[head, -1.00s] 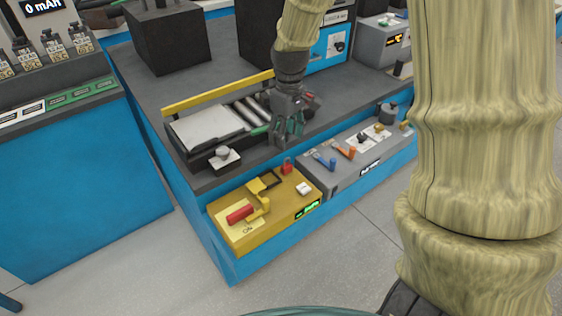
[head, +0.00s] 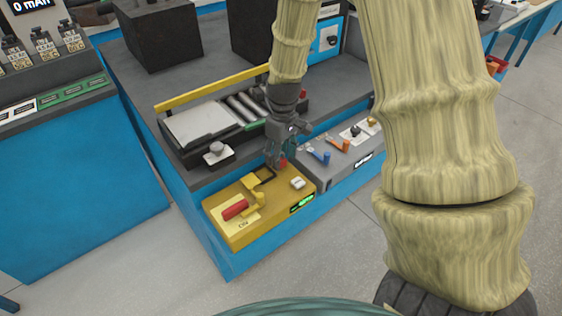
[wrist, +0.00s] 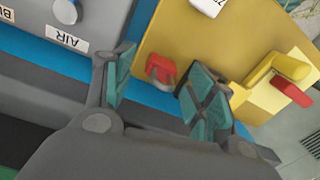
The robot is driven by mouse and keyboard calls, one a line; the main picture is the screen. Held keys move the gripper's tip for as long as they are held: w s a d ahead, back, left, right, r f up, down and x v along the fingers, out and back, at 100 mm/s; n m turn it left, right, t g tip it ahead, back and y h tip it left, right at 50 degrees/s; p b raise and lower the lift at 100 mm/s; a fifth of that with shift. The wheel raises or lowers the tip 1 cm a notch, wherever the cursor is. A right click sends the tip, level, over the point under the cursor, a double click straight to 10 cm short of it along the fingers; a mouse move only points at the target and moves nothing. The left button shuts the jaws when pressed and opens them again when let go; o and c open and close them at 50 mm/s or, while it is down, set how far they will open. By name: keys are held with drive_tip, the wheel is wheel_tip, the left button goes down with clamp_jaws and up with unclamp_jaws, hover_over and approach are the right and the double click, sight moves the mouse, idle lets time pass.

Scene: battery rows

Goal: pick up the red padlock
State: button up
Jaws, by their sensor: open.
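The red padlock (wrist: 161,70) sits on the yellow panel (wrist: 190,30) near its edge in the wrist view. In the head view the padlock (head: 283,163) shows as a small red spot at the back corner of the yellow panel (head: 225,238), partly covered by my gripper. My gripper (wrist: 158,82) is open, with one teal-padded finger on each side of the padlock in the wrist picture. In the head view my gripper (head: 278,158) is just above the padlock. I cannot tell whether the fingers are level with it or touch it.
A yellow lever with a red grip (head: 235,209) and a white switch (head: 298,183) are on the same panel. A grey panel with blue and orange levers (head: 345,146) adjoins on the right. A roller conveyor (head: 240,108) lies behind.

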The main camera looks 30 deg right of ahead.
drive_tip(key=shift+f, duration=0.2)
drive_tip(key=shift+c, duration=0.3)
drive_tip(key=c, duration=1.1)
drive_tip(key=shift+o, duration=0.2)
